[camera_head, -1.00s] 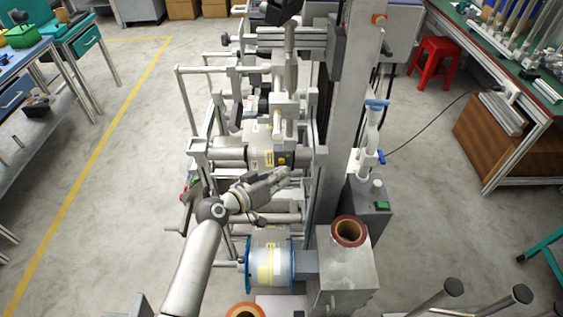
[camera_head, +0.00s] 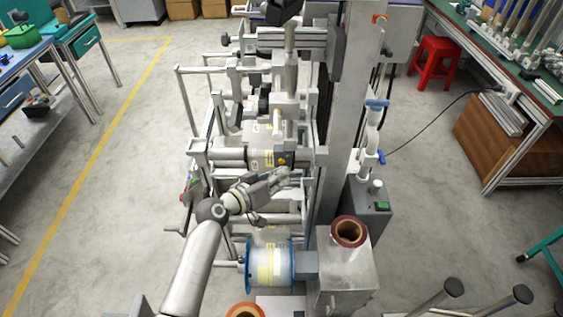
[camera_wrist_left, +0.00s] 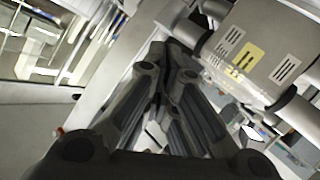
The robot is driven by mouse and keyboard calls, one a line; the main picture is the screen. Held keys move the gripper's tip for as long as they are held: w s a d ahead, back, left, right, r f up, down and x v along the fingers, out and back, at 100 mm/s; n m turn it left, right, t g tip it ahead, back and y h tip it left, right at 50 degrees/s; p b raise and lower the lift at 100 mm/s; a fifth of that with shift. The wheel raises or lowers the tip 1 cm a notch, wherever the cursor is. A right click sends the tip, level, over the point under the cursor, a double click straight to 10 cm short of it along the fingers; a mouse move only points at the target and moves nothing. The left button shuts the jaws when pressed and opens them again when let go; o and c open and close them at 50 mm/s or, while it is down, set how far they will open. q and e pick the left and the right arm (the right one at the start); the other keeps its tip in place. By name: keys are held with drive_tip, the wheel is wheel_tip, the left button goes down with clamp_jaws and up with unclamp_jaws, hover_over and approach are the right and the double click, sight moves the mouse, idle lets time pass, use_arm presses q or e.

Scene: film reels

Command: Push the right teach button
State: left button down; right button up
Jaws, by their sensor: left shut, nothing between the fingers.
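My left gripper (camera_head: 283,174) reaches in from the left over the middle of the film machine (camera_head: 331,200). Its fingers are shut with nothing between them, and point toward the machine's upright. Just beyond the fingertips is a grey cylindrical unit (camera_head: 261,157) with pale and yellow labels and a small orange-yellow spot (camera_head: 282,160). In the left wrist view the closed fingers (camera_wrist_left: 172,55) fill the middle, and a grey labelled unit (camera_wrist_left: 262,52) lies to their upper right. I cannot make out a button marked as the right teach button. My right gripper is not in view.
A blue-rimmed film reel (camera_head: 270,265) sits below the gripper on the machine. A metal box with a reddish-brown ring (camera_head: 348,232) stands to its right. Rails and rollers crowd around the arm. Open floor (camera_head: 110,190) lies to the left.

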use_arm(q)
drive_tip(key=shift+w, duration=0.1)
drive_tip(key=shift+w, duration=0.35)
drive_tip(key=shift+w+b, duration=0.3)
drive_tip(key=shift+b, duration=0.2)
idle(0.3)
drive_tip(key=shift+s+p, duration=0.3)
drive_tip(key=shift+s, duration=0.5)
drive_tip(key=shift+s+p, duration=0.8)
drive_tip(key=shift+s, duration=1.65)
